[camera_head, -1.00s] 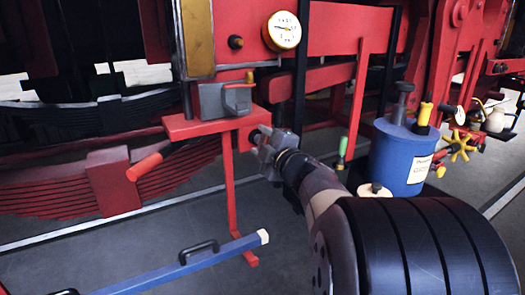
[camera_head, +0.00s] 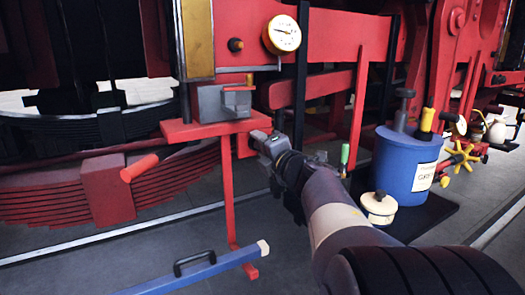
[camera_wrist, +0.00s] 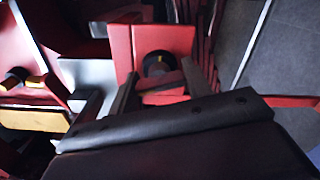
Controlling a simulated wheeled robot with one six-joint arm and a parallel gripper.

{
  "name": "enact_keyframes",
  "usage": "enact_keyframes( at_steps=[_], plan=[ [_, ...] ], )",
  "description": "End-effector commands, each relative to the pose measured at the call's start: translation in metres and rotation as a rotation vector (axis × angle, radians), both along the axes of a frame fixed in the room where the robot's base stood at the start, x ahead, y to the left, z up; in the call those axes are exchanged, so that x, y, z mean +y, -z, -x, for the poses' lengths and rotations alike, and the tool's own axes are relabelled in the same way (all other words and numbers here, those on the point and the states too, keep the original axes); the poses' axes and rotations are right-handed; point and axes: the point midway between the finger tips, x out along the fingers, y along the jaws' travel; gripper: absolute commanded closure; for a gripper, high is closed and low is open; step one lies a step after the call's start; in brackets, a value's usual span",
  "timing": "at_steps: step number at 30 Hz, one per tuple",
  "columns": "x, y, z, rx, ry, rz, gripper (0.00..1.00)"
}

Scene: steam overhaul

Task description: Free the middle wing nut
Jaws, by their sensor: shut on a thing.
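My gripper (camera_head: 264,140) is at the red plate below the grey box in the head view, its fingers facing the plate. In the wrist view my gripper (camera_wrist: 160,88) has its two dark fingers on either side of a small red piece, which I take to be the middle wing nut (camera_wrist: 162,98). The jaws are shut on it. Just beyond it a dark round boss (camera_wrist: 157,64) with a small yellow mark sits on the red plate (camera_wrist: 123,45). In the head view my gripper hides the nut.
A grey box with a red lever (camera_head: 224,103) stands on a red shelf (camera_head: 190,131) above my gripper. A blue can (camera_head: 405,165) and a cream pot (camera_head: 379,208) stand at right. A blue bar (camera_head: 200,272) lies low in front.

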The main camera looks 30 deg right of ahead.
Motion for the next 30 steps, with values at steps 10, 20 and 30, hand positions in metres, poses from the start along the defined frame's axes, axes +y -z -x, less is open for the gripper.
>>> enact_keyframes(
  at_steps=[10, 20, 30],
  plan=[
    [0.0001, 0.0025, -0.0002, 0.004, -0.001, 0.016, 0.76],
    [0.0, 0.002, -0.0002, 0.003, -0.001, 0.015, 0.4],
    [-0.0001, 0.0006, 0.0006, 0.0, 0.0, 0.016, 0.32]
  ],
)
